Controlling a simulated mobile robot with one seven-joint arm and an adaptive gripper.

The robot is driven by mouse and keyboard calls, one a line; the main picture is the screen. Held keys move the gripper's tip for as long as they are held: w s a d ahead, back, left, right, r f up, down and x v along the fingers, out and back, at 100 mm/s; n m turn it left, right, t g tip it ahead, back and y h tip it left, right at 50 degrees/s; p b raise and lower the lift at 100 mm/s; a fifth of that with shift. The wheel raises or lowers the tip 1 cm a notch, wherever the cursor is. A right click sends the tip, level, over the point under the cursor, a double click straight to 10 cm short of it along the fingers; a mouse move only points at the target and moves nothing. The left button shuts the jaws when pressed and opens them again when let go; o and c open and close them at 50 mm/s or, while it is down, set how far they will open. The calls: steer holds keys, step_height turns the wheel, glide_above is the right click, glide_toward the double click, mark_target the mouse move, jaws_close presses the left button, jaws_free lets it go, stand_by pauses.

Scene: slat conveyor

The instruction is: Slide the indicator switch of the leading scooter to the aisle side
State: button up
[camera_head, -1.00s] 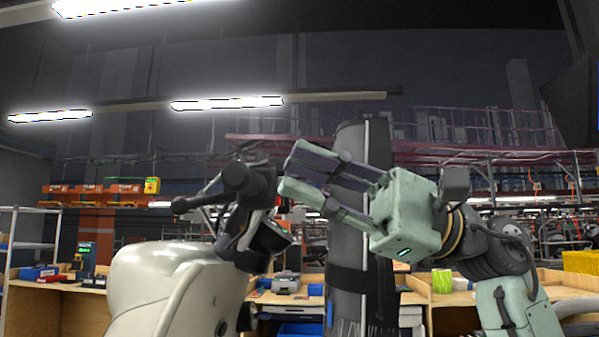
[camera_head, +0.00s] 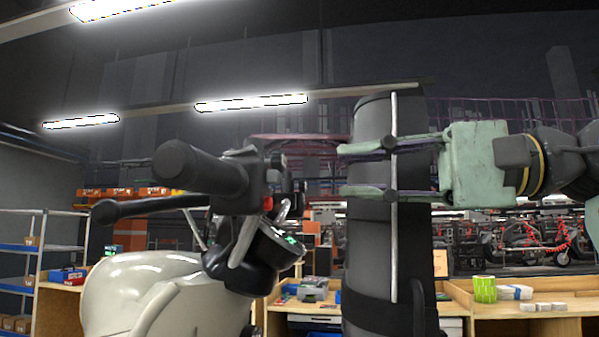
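The leading scooter shows a cream front body (camera_head: 165,290) at lower left. Its handlebar has a black rubber grip (camera_head: 200,170), a black lever (camera_head: 150,206) and a round display (camera_head: 278,243). The switch housing (camera_head: 258,180) is at the inner end of the grip, with a red button (camera_head: 267,203). I cannot make out the indicator switch or its position. My pale green gripper (camera_head: 341,171) is to the right of the housing, its fingers pointing left at about its height. The fingers are parked apart with nothing between their tips, and a gap separates them from the handlebar.
A dark upright column (camera_head: 375,250) overlaps the fingers in the picture; I cannot tell what it belongs to. Wooden benches stand behind, with a green-and-white roll (camera_head: 484,289) at right. Shelving (camera_head: 38,255) stands at far left.

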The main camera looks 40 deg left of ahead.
mark_target(279, 177)
steer(key=p+x, duration=0.1)
steer(key=x, duration=0.6)
steer(key=shift+s+a, duration=0.1)
steer(key=shift+a, duration=0.2)
steer(key=shift+c, duration=0.2)
jaws_close()
